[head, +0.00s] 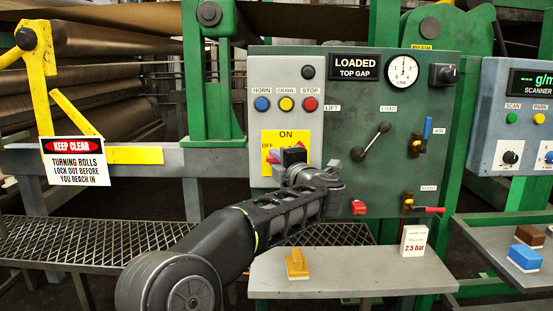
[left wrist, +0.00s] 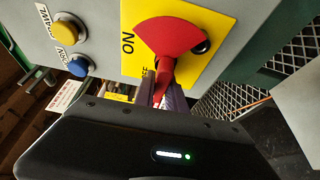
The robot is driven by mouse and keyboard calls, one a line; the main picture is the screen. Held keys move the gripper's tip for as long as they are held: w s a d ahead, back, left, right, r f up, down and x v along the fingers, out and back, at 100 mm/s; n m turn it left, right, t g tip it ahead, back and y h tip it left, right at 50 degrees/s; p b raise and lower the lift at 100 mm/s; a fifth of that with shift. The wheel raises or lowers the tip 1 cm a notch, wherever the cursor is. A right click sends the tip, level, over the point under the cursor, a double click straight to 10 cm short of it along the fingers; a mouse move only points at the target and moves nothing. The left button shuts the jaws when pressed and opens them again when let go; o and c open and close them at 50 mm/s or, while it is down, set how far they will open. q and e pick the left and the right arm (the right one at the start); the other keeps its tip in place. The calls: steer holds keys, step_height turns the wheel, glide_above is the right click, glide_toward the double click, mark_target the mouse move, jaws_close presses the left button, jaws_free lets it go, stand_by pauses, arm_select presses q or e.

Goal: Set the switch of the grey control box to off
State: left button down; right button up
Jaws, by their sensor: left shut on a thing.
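The grey control box (head: 310,125) carries a yellow plate (head: 271,137) marked ON at the top and OFF at the left. A red rotary switch (left wrist: 172,38) sits on this plate; in the left wrist view its handle points down, towards the partly hidden OFF mark. In the head view only a bit of red shows beside OFF, the rest hidden by my left gripper (head: 292,160). My left gripper (left wrist: 162,92) is shut on the handle of the red switch. My right gripper is in neither view.
Blue, yellow and red buttons (head: 310,104) sit just above the plate. The green panel with a lever (head: 370,141) and valves is to the right.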

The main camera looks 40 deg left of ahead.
arm_select(q)
steer(key=c, duration=1.4)
jaws_free()
steer(key=v, duration=0.7)
steer(key=shift+s+d, duration=0.2)
steer(key=shift+d, duration=0.1)
